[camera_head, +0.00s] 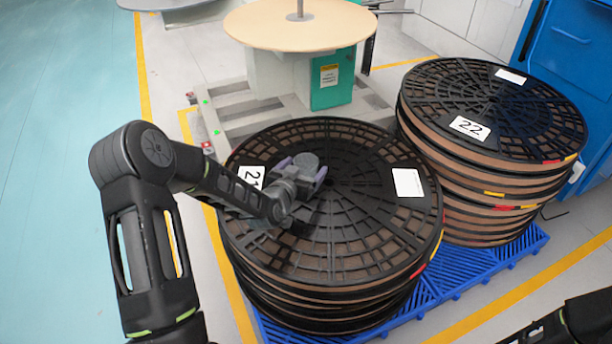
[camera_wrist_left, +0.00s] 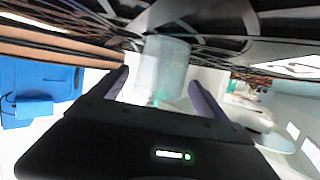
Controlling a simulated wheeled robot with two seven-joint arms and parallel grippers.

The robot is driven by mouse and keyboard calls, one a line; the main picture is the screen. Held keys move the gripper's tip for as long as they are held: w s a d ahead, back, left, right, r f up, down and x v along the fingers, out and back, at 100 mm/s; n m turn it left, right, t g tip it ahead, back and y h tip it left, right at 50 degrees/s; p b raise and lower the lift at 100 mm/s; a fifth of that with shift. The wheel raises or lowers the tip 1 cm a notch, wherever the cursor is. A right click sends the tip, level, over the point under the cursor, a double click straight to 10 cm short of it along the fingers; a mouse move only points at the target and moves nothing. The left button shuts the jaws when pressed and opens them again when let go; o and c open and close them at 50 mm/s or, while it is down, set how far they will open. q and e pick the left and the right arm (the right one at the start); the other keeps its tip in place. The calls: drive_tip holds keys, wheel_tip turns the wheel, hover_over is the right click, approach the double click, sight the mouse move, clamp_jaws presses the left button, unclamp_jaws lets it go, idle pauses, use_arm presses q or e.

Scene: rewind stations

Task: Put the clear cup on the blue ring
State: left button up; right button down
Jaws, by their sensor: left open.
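The clear cup (camera_head: 308,160) stands on the top of the near reel stack, close to its centre. It is a small, greyish see-through cylinder. In the left wrist view the cup (camera_wrist_left: 166,66) shows pale and translucent between two purple fingers. My left gripper (camera_head: 302,170) is open, with one finger on each side of the cup. A slight gap seems to show beside the cup, and I cannot tell whether either finger touches it. I cannot make out the blue ring in either view. My right gripper is not in view; only part of my right arm shows at the lower right.
The near stack of black reels (camera_head: 370,235) carries a label "21" and a blank white label. A second stack, marked "22" (camera_head: 490,105), stands behind right. Both rest on a blue pallet (camera_head: 462,278). A round tan table (camera_head: 298,22) stands behind. Floor at left is clear.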

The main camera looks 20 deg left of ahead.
use_arm(q)
drive_tip(key=shift+x, duration=0.75)
drive_tip(key=c, duration=1.6)
wheel_tip(320, 180, up, 10)
drive_tip(key=p, duration=0.3)
